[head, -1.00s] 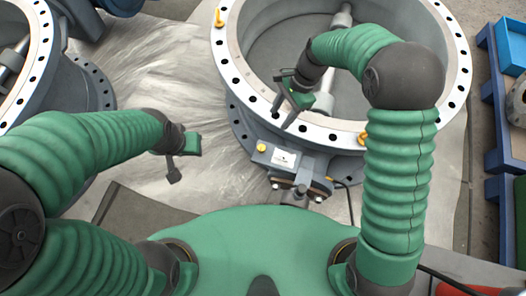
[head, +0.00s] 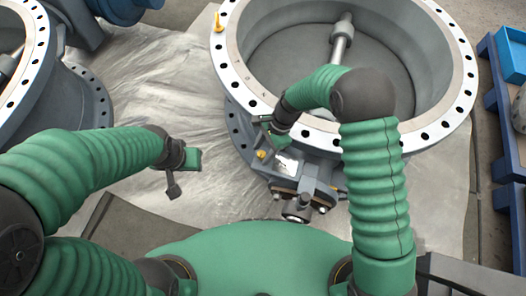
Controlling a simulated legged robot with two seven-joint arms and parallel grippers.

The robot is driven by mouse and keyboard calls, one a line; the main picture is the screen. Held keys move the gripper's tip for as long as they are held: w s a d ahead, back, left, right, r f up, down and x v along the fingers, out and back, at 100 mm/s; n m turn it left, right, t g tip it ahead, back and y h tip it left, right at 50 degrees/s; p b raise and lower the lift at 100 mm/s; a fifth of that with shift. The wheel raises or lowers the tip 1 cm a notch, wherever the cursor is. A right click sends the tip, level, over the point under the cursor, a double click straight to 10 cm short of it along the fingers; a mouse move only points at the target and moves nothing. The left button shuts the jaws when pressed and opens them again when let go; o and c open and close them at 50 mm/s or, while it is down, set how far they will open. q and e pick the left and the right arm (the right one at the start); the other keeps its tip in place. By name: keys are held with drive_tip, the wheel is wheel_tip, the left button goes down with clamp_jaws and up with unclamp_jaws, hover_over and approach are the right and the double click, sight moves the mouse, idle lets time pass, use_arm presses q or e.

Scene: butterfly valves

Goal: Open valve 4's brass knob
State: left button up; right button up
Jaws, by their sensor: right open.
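A large grey valve body (head: 240,131) with a pale bolted flange ring fills the upper right. A box with a small label plate (head: 287,164) sits on its near side; the lettering is too small to read. A small brass knob (head: 262,155) is at the left of that plate. My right gripper (head: 266,130) is open, just above the knob in the picture, by the flange's outer edge; I cannot tell whether it touches anything. My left gripper (head: 181,172) hangs over the floor sheet, apart from the valve; its jaw gap is unclear.
A yellow fitting (head: 219,22) stands on the flange's upper left. Below the box is a bolted shaft end (head: 297,210). Another grey valve (head: 62,95) stands at left. A blue bin (head: 511,52) is at the right edge. The metal floor sheet (head: 165,85) between the valves is clear.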

clamp_jaws()
drive_tip(key=shift+r, duration=0.1)
idle(0.3)
